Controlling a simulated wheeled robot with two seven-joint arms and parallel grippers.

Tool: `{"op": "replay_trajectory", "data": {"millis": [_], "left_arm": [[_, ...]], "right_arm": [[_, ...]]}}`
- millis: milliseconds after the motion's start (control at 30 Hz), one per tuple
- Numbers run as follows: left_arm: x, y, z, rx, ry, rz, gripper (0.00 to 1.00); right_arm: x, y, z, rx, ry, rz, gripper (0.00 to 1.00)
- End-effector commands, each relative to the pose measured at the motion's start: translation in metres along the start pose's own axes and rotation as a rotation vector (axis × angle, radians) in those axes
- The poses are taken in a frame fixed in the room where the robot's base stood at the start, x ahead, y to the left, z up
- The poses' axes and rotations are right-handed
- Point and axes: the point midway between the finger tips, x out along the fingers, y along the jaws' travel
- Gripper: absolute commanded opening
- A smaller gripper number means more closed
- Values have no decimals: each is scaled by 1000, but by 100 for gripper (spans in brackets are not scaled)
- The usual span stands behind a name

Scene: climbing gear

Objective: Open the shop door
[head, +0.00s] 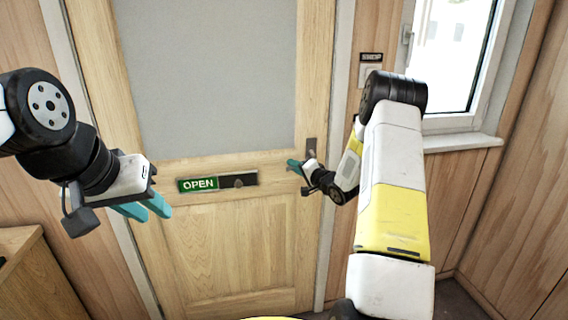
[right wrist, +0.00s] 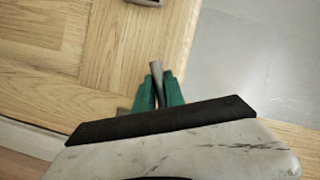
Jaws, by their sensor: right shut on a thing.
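The wooden shop door (head: 225,245) has a large grey pane and appears closed in its frame. Its metal handle plate (head: 311,146) is on the door's right side. My right gripper (head: 293,165) is at the handle. In the right wrist view its teal fingers (right wrist: 157,92) are shut on the grey door handle (right wrist: 155,70), whose end sticks out beyond them. My left gripper (head: 146,211) hangs in front of the door's left side, empty, its teal fingers apart.
A green OPEN sign (head: 198,184) sits on a dark slide plate across the door. A wooden cabinet (head: 40,280) stands at lower left. A window (head: 457,50) with a white sill is at the right, and a small switch (head: 370,75) is beside the door frame.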

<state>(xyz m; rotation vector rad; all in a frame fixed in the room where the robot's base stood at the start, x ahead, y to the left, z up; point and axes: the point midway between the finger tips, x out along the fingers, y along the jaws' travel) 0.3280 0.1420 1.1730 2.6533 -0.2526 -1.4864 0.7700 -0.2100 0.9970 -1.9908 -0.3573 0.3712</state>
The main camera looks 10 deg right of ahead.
Motion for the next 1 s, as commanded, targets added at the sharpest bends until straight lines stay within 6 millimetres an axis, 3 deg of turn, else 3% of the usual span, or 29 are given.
{"op": "replay_trajectory", "data": {"millis": [500, 1000], "left_arm": [[0, 0, 0, 0, 0, 0, 29], [0, 0, 0, 0, 0, 0, 29]], "right_arm": [[-2, 28, 2, -298, -25, 126, 0], [-3, 32, 1, -351, -29, 149, 0]]}}
